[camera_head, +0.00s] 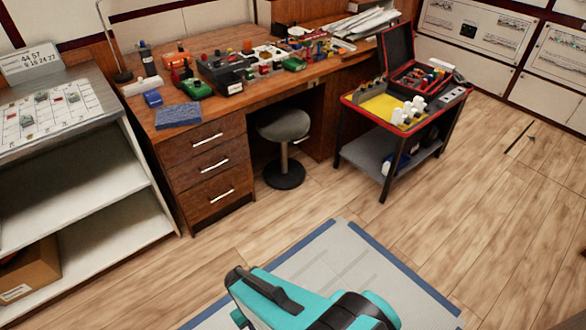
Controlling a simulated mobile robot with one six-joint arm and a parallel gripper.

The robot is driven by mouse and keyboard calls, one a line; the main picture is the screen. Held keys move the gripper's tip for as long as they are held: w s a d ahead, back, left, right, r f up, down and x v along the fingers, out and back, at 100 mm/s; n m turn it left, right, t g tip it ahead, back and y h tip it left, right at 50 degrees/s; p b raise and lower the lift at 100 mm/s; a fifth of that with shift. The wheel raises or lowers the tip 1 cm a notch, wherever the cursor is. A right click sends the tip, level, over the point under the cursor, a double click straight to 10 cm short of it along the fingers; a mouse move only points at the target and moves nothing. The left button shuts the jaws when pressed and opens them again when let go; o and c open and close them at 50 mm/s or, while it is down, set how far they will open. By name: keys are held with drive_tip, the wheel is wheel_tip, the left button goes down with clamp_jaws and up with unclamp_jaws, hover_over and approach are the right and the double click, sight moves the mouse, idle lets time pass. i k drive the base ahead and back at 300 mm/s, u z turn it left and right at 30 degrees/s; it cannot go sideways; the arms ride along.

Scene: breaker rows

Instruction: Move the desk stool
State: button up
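The desk stool (284,126) has a round grey seat, a thin metal post and a dark round base. It stands upright on the floor at the opening under the wooden desk (205,137), between the drawers and the red-edged cart. My teal and black arm shows at the bottom middle, well in front of the stool and apart from it. A dark part at its far left end (238,275) may be my gripper, but its fingers cannot be made out.
The cart (366,160) with tools and a case stands close to the stool's right. A grey shelf unit (90,170) stands at the left, with a cardboard box (30,269) low down. A blue-edged pale mat (345,250) lies in front. The wood floor around it is clear.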

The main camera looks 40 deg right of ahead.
sight(283, 125)
drive_tip(key=u, duration=0.05)
drive_tip(key=i, duration=1)
drive_tip(key=z, duration=0.15)
drive_tip(key=k, duration=0.95)
drive_tip(key=u, duration=0.15)
drive_tip(key=i, duration=0.55)
